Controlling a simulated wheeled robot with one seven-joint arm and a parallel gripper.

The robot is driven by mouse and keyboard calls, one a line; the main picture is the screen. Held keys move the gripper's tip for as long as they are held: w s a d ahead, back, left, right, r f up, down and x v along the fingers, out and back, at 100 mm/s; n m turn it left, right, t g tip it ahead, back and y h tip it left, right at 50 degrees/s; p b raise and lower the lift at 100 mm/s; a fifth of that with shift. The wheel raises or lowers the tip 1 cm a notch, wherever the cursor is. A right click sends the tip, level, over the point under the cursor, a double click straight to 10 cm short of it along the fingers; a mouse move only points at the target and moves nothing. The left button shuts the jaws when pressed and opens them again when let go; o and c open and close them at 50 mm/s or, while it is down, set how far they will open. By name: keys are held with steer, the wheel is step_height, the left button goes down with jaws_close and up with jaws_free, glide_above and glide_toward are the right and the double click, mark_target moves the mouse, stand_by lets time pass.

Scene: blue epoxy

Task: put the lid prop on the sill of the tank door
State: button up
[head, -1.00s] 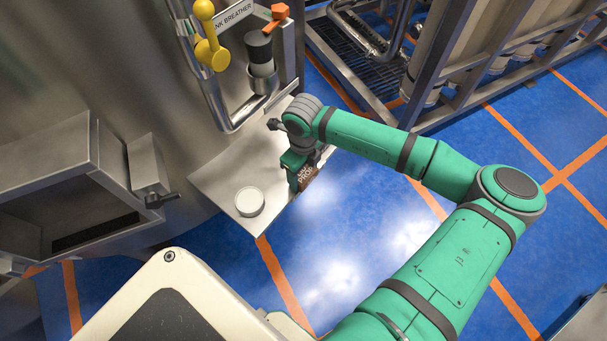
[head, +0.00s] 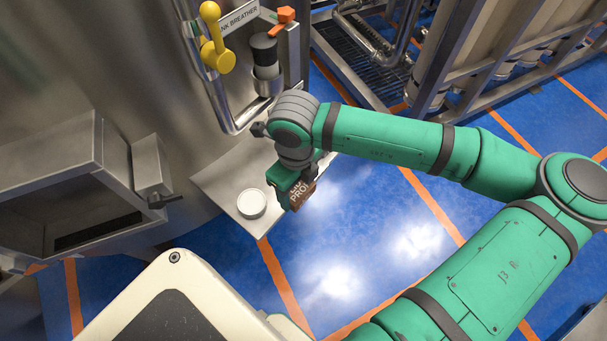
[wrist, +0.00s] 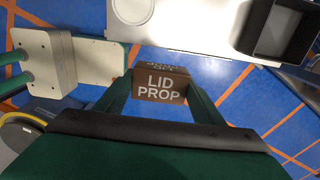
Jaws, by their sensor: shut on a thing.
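My gripper (head: 297,188) is shut on the lid prop (head: 301,198), a brown block with white lettering. In the wrist view the lid prop (wrist: 161,88) sits between the two green fingers, its "LID PROP" face toward the camera. In the head view it is held above the front right edge of the steel shelf, partly hidden by the gripper. The tank door opening (head: 60,190) is at the left, a boxy steel frame with a dark inside. A dark strip (head: 98,229) lies along its lower part. My gripper is well to the right of it.
The steel shelf (head: 222,180) carries a white round disc (head: 251,203); a dark square tray (wrist: 277,30) shows there in the wrist view. A latch handle (head: 163,200) juts beside the door. A pipe with a yellow valve (head: 216,50) stands behind.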

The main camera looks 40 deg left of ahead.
mark_target(293, 205)
steer(key=shift+s+d+r, duration=0.3)
steer(key=shift+s, duration=0.3)
steer(key=shift+s+d+r, duration=0.3)
steer(key=shift+s, duration=0.35)
steer(key=shift+s+d+r, duration=0.3)
steer(key=shift+s, duration=0.3)
